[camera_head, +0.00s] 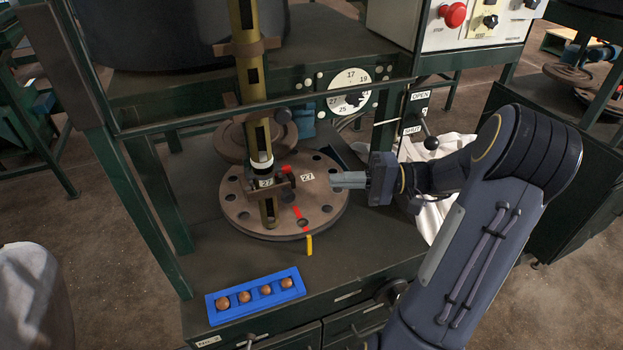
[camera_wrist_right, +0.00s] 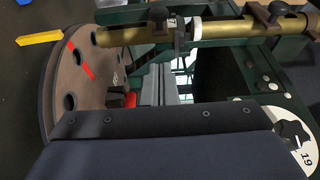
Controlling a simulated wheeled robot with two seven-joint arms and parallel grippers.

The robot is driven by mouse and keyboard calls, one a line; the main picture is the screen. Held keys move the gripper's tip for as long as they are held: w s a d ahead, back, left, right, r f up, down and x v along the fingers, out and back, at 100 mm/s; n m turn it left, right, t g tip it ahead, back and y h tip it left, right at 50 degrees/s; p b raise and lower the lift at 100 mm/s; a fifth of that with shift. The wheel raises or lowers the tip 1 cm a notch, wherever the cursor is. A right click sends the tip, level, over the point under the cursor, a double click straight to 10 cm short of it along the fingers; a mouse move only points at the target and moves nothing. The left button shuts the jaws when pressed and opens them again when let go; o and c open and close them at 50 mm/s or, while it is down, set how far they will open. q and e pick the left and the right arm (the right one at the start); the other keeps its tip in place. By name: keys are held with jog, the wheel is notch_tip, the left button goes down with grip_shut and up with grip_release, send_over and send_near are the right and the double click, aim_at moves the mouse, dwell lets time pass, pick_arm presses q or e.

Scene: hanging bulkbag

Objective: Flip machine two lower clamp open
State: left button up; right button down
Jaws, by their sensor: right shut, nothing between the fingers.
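The machine labelled No 2 has a brass tube (camera_head: 257,135) standing over a brown round disc (camera_head: 240,205) with holes. The lower clamp (camera_head: 274,186), a dark bracket with a tag 27, sits low on the tube just above the disc; a small red piece (camera_head: 288,169) shows beside it. In the wrist view the lower clamp (camera_wrist_right: 160,22) is at the top, on the tube. I cannot tell whether it is open or shut. My right gripper (camera_head: 335,180) is shut and empty, right of the clamp, over the disc's right edge and apart from the clamp. My left gripper is out of view.
An upper clamp (camera_head: 248,48) grips the tube higher up. A blue tray (camera_head: 256,295) with several copper balls lies on the bench front. A black-knobbed lever (camera_head: 431,143) stands at the OPEN/SHUT plate, near my right arm.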

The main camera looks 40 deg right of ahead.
aim_at(272, 197)
jog(key=x, duration=0.9)
jog(key=shift+a+p, duration=0.3)
jog(key=shift+p, duration=0.15)
jog(key=shift+w+r, duration=0.1)
